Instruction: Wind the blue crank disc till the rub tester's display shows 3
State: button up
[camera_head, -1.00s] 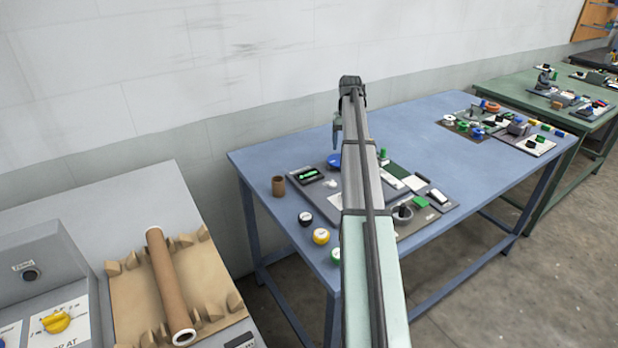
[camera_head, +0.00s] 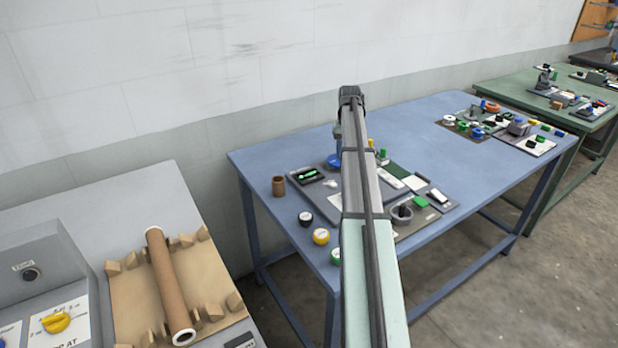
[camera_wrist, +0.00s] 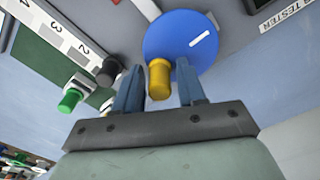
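The blue crank disc (camera_wrist: 180,40) fills the upper middle of the wrist view, with a white line on its face. A yellow crank knob (camera_wrist: 159,78) stands out from its near edge. My gripper (camera_wrist: 160,66) is open, with one finger on each side of the knob and a visible gap on both sides. In the head view the disc (camera_head: 333,160) shows left of my arm, which partly hides it. The rub tester's display (camera_head: 308,176) is dark with green glyphs, too small to read. A printed label ending in "TESTER" (camera_wrist: 289,15) shows in the wrist view.
A green knob (camera_wrist: 69,100) and a black knob (camera_wrist: 109,70) stand left of my fingers beside a numbered strip (camera_wrist: 68,40). A brown cup (camera_head: 278,186) and several round pots stand near the blue table's (camera_head: 420,120) left edge. The table's middle back is clear.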

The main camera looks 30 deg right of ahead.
jog(key=c, duration=0.6)
jog(key=shift+o, duration=0.2)
jog(key=shift+s+a, duration=0.25)
jog(key=shift+s, duration=0.5)
jog(key=shift+s+a, duration=0.5)
jog(key=shift+a, duration=0.15)
